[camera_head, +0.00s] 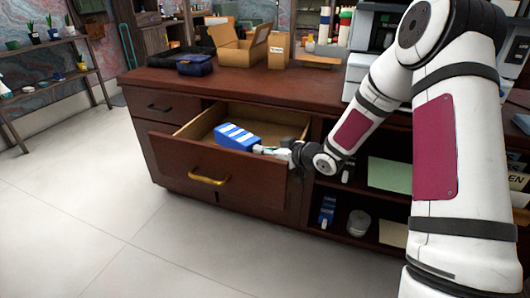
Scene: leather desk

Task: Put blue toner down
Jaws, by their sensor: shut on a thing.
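The blue toner (236,136) is a blue box with white stripes. My gripper (262,150) reaches in from the right and is shut on the toner's right end. The fingertips are small in this view and partly merge with the toner. I cannot tell whether the toner touches the drawer's floor or rim.
The drawer front has a yellow handle (207,180). An open cardboard box (238,46), a small carton (279,50) and a dark blue bag (195,65) stand on the desk top (240,85). Open shelves right of the drawer hold a blue-white box (327,211) and a roll (359,223).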

